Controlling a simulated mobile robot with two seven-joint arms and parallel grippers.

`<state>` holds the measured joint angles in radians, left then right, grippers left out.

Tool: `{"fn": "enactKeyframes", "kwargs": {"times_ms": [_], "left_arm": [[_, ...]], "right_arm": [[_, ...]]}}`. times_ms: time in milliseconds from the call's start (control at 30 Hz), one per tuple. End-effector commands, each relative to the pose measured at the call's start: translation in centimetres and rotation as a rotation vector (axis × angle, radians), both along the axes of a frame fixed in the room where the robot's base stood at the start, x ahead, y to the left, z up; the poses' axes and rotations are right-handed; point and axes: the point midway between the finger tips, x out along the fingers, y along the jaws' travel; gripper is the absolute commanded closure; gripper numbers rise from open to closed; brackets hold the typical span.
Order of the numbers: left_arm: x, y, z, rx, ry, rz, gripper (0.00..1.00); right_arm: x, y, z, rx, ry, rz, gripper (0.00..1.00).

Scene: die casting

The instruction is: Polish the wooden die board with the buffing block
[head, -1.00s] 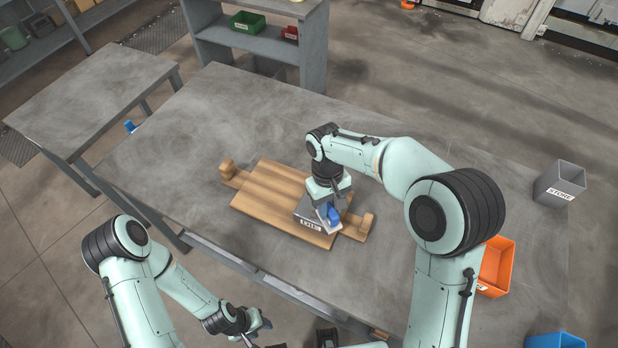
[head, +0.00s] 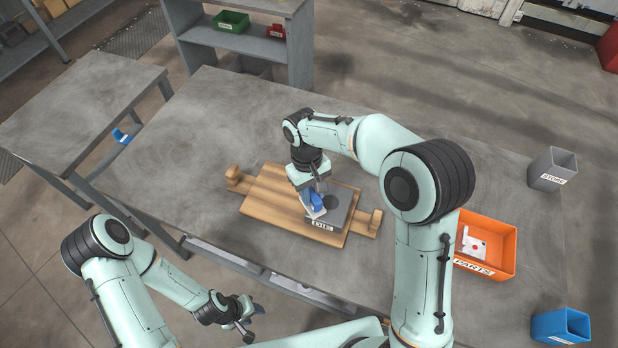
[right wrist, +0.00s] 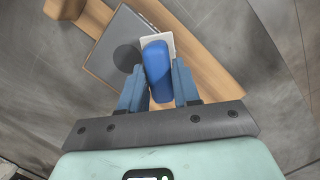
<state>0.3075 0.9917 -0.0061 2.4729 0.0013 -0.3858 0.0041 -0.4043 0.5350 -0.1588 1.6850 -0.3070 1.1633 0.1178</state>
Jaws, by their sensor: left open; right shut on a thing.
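The wooden die board (head: 265,199) lies on the main table, with a raised wooden end at each side. A grey plate labelled DIE (head: 345,204) sits on its right half; a darker round patch on the plate also shows in the right wrist view (right wrist: 127,57). My right gripper (head: 311,190) is shut on the blue buffing block (head: 316,202), which has a white base. The block is over the plate's left edge; I cannot tell whether its base touches the surface. In the right wrist view the block (right wrist: 156,68) sits between the fingers. My left gripper (head: 252,322) is open and empty near the table's front edge.
An orange PARTS bin (head: 503,232) holding a white piece with a red mark and a grey STORE bin (head: 541,168) stand at the right. A blue bin (head: 546,325) is at lower right. A small blue item (head: 121,136) is by the side table (head: 80,105). The main table's left is clear.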

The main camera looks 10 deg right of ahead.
Motion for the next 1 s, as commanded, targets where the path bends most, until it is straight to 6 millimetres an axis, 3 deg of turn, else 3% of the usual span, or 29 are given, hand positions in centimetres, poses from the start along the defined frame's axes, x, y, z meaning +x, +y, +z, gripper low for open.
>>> {"fn": "enactKeyframes", "kwargs": {"times_ms": [67, 600, 1000], "left_arm": [[1.2, 0.0, 0.9, -0.001, -0.014, -0.001, 0.57], [1.3, 0.0, 1.0, 0.0, -0.015, 0.0, 0.57], [1.3, 0.0, 1.0, 0.0, -0.015, 0.0, 0.57]], "right_arm": [[0.6, -0.1, 1.1, -0.001, -0.004, -0.001, 1.0], [-0.2, -0.8, 5.3, -0.001, 0.0, -0.003, 1.0], [-0.3, -0.8, 5.5, -0.002, 0.001, -0.003, 1.0]]}}
